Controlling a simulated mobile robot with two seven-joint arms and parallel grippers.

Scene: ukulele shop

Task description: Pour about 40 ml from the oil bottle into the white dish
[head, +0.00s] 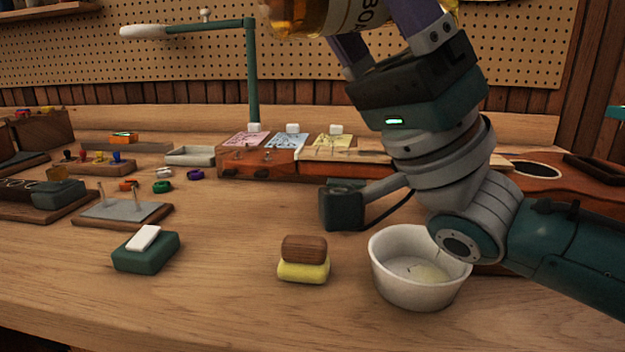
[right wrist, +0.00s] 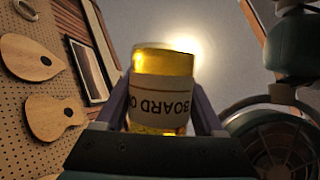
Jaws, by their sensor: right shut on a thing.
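The oil bottle (head: 300,16) is amber glass with a pale label; it lies on its side at the top edge of the head view, partly cut off. My right gripper (head: 368,24) is shut on it, high above the table. In the right wrist view the bottle (right wrist: 162,100) sits between the two fingers, its label lettering upside down; I cannot make out its mouth. The white dish (head: 388,272) stands upright on the table, below the right gripper, with a pale yellowish patch on its inside bottom. My right forearm passes close to its right rim. My left gripper is not in view.
A brown block on a yellow one (head: 303,269) stands left of the dish. A green block with a white top (head: 146,250) is farther left. A green lamp (head: 252,80), cards and a ukulele body (head: 535,172) are behind. The front table strip is clear.

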